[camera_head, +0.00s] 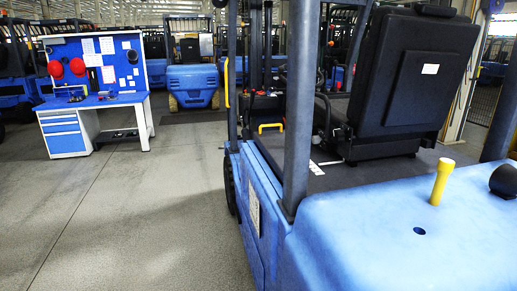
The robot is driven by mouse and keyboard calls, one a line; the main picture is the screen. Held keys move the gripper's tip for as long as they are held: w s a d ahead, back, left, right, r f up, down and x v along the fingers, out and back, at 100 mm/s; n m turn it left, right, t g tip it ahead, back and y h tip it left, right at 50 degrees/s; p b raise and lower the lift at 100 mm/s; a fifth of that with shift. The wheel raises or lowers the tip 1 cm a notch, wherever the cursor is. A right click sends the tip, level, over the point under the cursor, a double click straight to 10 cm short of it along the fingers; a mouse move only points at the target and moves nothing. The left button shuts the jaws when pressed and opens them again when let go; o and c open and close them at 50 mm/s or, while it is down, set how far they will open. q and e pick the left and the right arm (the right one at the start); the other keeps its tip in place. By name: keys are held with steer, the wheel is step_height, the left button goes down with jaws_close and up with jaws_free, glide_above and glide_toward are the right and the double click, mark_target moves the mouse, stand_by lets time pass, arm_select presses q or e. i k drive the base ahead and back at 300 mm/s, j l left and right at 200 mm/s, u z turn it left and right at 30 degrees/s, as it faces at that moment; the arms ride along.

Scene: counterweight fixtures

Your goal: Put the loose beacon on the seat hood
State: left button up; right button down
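A forklift fills the right half of the view. A yellow post with a wider round cap (441,182) stands upright on its blue rear body (340,250). A dark dome-shaped piece (505,181) sits right of the post near the picture's edge. I cannot tell for sure which of the two is the loose beacon. The seat hood (375,176) is the dark flat surface under the black seat (415,75); the seat and a pillar hide part of it. Neither of my grippers is in view.
A small dark hole (419,231) is in the blue body near the post. A dark pillar (299,100) rises at the forklift's left edge. A blue workbench (95,100) with red helmets stands at the back left. The grey floor (130,220) on the left is clear.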

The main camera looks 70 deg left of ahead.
mark_target(280, 143)
steer(key=k+j, duration=0.1)
steer(key=j, duration=0.4)
steer(key=k+j+u, duration=0.1)
steer(key=j, duration=0.4)
steer(key=k+j, duration=0.1)
steer(key=j, duration=0.45)
steer(key=k+j+u, duration=0.1)
steer(key=j, duration=0.4)
